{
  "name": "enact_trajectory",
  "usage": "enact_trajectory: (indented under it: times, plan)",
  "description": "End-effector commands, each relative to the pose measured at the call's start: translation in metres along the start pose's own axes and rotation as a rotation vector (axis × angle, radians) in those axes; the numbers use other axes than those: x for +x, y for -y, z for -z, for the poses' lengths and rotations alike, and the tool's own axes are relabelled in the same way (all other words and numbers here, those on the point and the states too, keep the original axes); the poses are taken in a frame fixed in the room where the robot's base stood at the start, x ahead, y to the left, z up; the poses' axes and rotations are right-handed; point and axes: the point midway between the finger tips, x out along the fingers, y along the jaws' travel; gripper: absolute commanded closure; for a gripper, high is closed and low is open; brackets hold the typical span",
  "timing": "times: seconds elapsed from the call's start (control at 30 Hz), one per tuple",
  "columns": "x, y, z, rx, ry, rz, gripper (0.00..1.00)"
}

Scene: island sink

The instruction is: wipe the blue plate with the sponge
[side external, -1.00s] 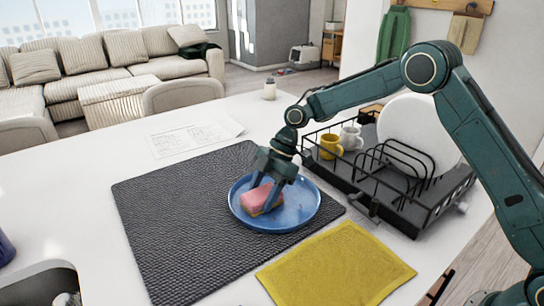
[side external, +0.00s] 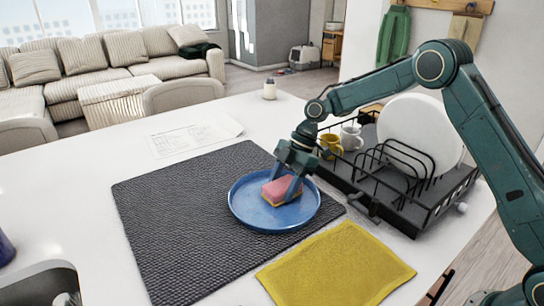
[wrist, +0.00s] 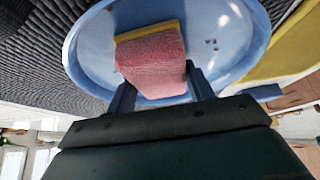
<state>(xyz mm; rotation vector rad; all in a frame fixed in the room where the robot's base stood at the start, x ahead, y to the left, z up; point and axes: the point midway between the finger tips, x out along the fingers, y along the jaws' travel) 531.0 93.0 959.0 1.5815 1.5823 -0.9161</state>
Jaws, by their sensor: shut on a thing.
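The blue plate (side external: 246,211) lies on the dark grey mat in the side view; it also shows in the wrist view (wrist: 90,45). The pink and yellow sponge (side external: 278,190) is on the plate's upper right part. In the wrist view the sponge (wrist: 152,62) sits between my two fingers, pink side facing the camera. My gripper (side external: 283,187) reaches down over the plate and is shut on the sponge. The sponge appears to touch the plate's surface. A few small dark specks show on the plate to the right of the sponge in the wrist view.
The dark mat (side external: 180,215) covers the counter around the plate. A yellow cloth (side external: 337,268) lies in front. A black dish rack (side external: 420,205) with a white plate (side external: 415,130), a yellow mug (side external: 330,146) and a white mug (side external: 351,137) stands close at right. A sink (side external: 40,285) is at lower left.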

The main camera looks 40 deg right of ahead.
Motion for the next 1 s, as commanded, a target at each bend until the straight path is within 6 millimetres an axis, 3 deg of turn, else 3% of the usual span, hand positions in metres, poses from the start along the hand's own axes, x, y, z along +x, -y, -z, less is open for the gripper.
enact_trajectory:
  times: [0.7, 0.9, 1.0]
  plan:
    - [0.032, -0.001, 0.054, 0.0, 0.001, 0.002, 0.66]
    - [0.03, 0.018, 0.051, 0.003, 0.001, 0.002, 0.66]
    - [0.025, 0.015, 0.042, 0.003, 0.001, 0.001, 0.66]
